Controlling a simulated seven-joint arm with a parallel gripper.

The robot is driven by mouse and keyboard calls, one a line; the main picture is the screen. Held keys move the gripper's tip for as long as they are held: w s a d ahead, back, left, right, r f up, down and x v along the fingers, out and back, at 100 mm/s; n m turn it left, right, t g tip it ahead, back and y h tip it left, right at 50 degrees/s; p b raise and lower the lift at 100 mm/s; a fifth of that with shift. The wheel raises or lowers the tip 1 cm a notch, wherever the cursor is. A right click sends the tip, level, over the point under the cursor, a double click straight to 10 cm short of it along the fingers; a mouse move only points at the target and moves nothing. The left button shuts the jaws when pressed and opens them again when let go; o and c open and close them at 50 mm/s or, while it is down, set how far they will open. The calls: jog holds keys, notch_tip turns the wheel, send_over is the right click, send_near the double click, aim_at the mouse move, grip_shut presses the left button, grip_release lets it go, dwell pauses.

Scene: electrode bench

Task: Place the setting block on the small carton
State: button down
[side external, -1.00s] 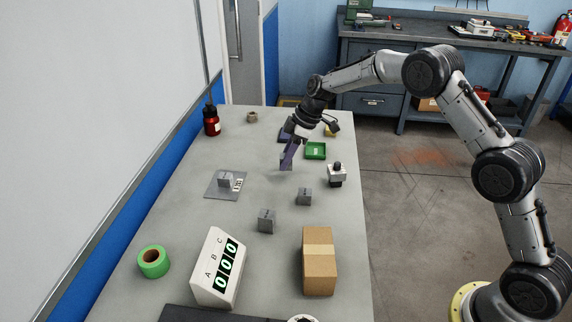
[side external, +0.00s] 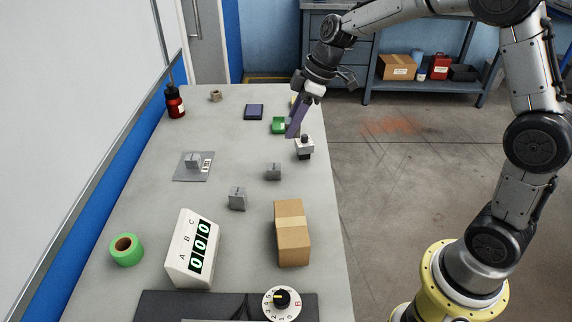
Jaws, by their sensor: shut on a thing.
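My gripper (side external: 299,108) is at the far right of the table, pointing down and slightly tilted. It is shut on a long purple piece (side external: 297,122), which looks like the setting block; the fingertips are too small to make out. The piece hangs tilted, its lower end just left of a black-knobbed white item (side external: 304,146). It overlaps the green tray in this view, and I cannot tell its exact height. The small carton (side external: 292,241), brown with a paler tape strip, stands at the near right. Its top is clear, and the gripper is well beyond it.
Two grey blocks (side external: 237,199) (side external: 273,172) stand mid-table. Another stands on a grey plate (side external: 181,176). Green tape (side external: 126,250), a counter box (side external: 190,246) and a dial (side external: 282,302) are near. A green tray (side external: 277,126), dark blue tray (side external: 254,112) and red bottle (side external: 175,102) are far.

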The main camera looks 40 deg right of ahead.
jog(key=s+a+r, duration=0.2)
jog(key=s+a, duration=0.1)
jog(key=s, duration=0.6)
jog(key=s+a+r, duration=0.2)
jog(key=s+r, duration=0.1)
jog(key=s, duration=0.5)
jog(key=s+a+r, duration=0.2)
jog(key=s+a, duration=0.1)
jog(key=s, duration=0.6)
send_over(283, 222)
jog(key=s+d, duration=0.1)
jog(key=shift+m, duration=0.3)
notch_tip(283, 222, down, 9)
jog(key=shift+s+d+f, duration=0.1)
jog(key=shift+s+d, duration=0.05)
jog(key=shift+f, duration=1.7)
jog(key=shift+f, duration=0.1)
jog(key=c, duration=0.5)
grip_release()
jog(key=shift+f, duration=0.1)
